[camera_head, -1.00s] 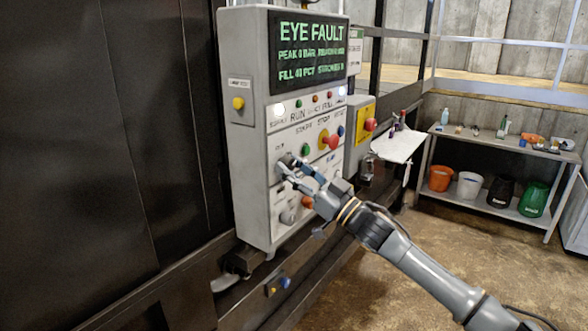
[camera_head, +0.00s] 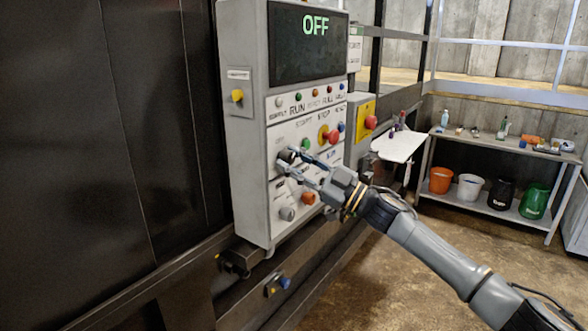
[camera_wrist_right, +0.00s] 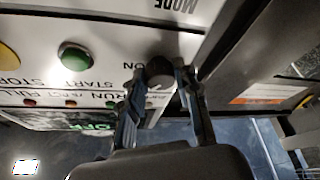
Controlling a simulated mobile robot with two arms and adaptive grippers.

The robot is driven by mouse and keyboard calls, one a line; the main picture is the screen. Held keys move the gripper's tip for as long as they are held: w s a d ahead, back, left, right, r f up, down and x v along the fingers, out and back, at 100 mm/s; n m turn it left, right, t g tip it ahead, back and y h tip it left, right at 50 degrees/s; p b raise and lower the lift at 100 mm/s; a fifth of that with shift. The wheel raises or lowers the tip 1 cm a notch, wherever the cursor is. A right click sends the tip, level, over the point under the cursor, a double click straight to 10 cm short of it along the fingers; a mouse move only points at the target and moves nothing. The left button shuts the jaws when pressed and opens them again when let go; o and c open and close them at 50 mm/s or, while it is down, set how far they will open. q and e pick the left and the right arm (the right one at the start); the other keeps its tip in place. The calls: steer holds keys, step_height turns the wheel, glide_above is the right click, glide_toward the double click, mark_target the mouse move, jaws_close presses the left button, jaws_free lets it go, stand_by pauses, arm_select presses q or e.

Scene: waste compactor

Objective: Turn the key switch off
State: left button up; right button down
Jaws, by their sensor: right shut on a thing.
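The key switch (camera_wrist_right: 160,72) is a dark round knob on the lower left of the grey control panel (camera_head: 245,190). My right gripper (camera_head: 290,156) is at the switch; its fingers partly cover it in the head view. In the right wrist view the gripper (camera_wrist_right: 158,82) has a finger on each side of the knob and is shut on it. The panel's display (camera_head: 308,47) is dark and reads OFF in green. The left gripper is not in view.
A green button (camera_head: 305,144), a red stop button on yellow (camera_head: 332,138), an orange knob (camera_head: 308,198) and a grey knob (camera_head: 287,213) sit close around the gripper. A yellow box with a red button (camera_head: 370,122) stands right of the panel. A shelf with buckets (camera_head: 468,186) is further right.

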steer(key=n+g+b, duration=0.1)
steer(key=n+g, duration=0.1)
steer(key=n, duration=0.2)
steer(key=shift+w+d+n, duration=0.1)
steer(key=shift+n, duration=0.3)
steer(key=shift+r+n+g+b, duration=0.15)
steer(key=shift+n+g+b, duration=0.7)
steer(key=shift+n, duration=1.25)
steer(key=c, duration=1)
jaws_free()
